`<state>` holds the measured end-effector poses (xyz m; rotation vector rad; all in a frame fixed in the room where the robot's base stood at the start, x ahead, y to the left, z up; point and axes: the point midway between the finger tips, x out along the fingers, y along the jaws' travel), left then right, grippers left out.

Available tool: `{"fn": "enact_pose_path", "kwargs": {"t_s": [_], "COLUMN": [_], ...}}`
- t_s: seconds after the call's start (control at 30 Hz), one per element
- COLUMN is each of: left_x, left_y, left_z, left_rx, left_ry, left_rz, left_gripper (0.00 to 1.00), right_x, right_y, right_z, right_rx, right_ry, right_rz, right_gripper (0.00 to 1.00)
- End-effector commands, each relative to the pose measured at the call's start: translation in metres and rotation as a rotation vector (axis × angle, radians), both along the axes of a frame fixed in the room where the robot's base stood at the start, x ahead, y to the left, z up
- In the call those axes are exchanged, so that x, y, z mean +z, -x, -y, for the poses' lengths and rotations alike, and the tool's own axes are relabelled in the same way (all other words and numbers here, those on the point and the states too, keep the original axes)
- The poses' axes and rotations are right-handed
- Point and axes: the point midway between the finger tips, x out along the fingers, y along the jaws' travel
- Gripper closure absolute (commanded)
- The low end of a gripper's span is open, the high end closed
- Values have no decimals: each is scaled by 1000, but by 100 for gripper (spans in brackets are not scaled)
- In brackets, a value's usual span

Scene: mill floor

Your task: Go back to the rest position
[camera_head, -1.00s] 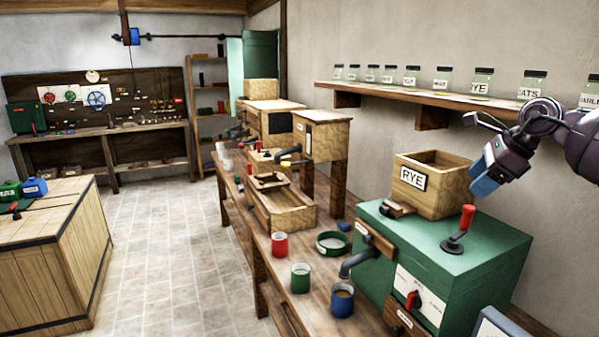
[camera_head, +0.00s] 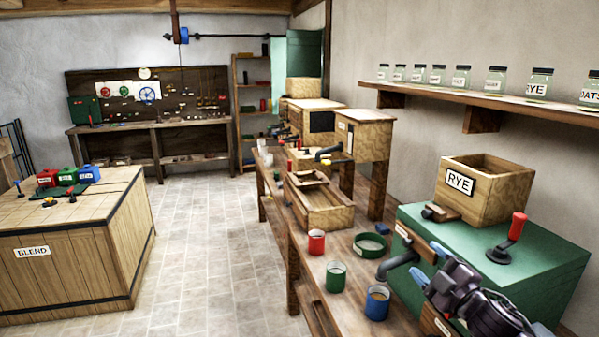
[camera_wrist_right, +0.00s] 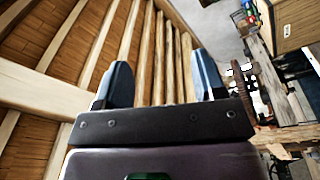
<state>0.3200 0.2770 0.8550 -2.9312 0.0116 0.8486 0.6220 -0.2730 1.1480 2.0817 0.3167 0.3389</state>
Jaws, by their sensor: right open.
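My right gripper (camera_head: 437,262) is at the lower right of the head view, in front of the green mill (camera_head: 547,248) with its RYE hopper (camera_head: 497,197). The gripper overlaps the mill's front in the picture and hides part of it. I cannot tell from this view how far apart they are. In the right wrist view the two blue fingers of the gripper (camera_wrist_right: 163,82) stand apart with nothing between them. Wooden ceiling beams show behind them. My left gripper is in neither view.
Red (camera_head: 316,242), green (camera_head: 336,277) and blue cups (camera_head: 377,302) and a green ring-shaped dish (camera_head: 370,245) stand on the long bench beside the mill. A wooden crate labelled BLEND (camera_head: 60,262) is at left. The tiled floor (camera_head: 205,240) between is clear.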

Motion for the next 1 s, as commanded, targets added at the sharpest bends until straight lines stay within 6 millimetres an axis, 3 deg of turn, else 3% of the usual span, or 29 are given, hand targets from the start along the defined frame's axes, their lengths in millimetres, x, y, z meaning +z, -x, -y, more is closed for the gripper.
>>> {"fn": "enact_pose_path", "kwargs": {"t_s": [0.03,0.1,0.4,0.7,0.8,1.0], "left_x": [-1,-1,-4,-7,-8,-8], "left_y": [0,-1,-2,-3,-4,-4], "left_z": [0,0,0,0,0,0], "left_rx": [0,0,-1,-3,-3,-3], "left_ry": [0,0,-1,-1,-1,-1], "left_rz": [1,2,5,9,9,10], "left_gripper": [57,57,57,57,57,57], "right_x": [-28,-59,-177,-263,-283,-301], "right_y": [13,31,127,236,266,296], "right_z": [0,1,1,3,2,4], "right_rx": [-35,-82,-265,-460,-510,-553], "right_ry": [-94,-208,-589,-801,-830,-837], "right_rz": [-79,-179,-506,-683,-728,-774], "right_gripper": [36,36,36,36,36,36]}}
